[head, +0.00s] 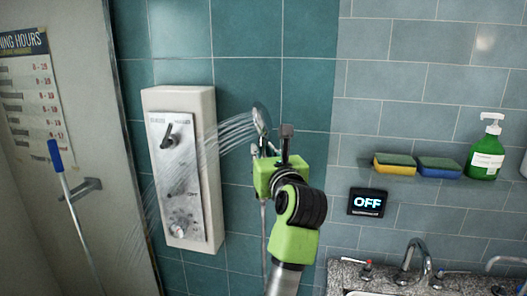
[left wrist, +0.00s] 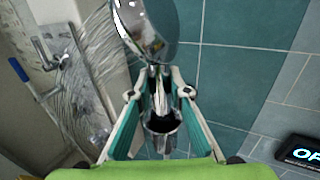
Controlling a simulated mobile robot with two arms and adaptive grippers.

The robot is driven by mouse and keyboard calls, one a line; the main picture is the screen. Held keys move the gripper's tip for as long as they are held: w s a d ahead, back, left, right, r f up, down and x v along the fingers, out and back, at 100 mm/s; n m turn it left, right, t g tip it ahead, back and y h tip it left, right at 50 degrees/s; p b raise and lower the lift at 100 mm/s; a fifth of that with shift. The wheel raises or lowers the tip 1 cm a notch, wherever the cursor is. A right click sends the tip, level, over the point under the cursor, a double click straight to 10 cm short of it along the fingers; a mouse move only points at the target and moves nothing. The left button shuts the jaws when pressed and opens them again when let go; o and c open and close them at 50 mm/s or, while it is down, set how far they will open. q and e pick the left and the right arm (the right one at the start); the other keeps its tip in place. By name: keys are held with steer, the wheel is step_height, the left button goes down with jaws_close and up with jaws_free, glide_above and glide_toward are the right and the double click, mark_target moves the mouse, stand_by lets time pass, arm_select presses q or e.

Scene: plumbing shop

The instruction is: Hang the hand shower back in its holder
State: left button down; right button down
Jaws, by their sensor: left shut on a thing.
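The chrome hand shower (head: 261,119) is up in front of the teal tiled wall, head uppermost, with water spraying out to the left. Its shiny head (left wrist: 144,28) fills the top middle of the left wrist view. My left gripper (head: 272,150) is shut on its handle (left wrist: 158,92), which stands between the two fingers. A dark round opening with a metal rim (left wrist: 162,124) shows below the handle; I cannot tell whether it is the holder. In the head view, I cannot make out the holder for certain around the gripper. My right gripper is not in view.
A white shower panel (head: 181,170) with a lever and dial is on the wall at left. A blue-handled pole (head: 55,155) leans farther left. Sponges (head: 394,164) and a green soap bottle (head: 486,150) stand at right, above an OFF display (head: 367,202) and a sink tap (head: 412,258).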

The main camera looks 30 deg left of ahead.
arm_select(q)
steer(key=shift+r, duration=0.1)
steer(key=c, duration=1.8)
jaws_free()
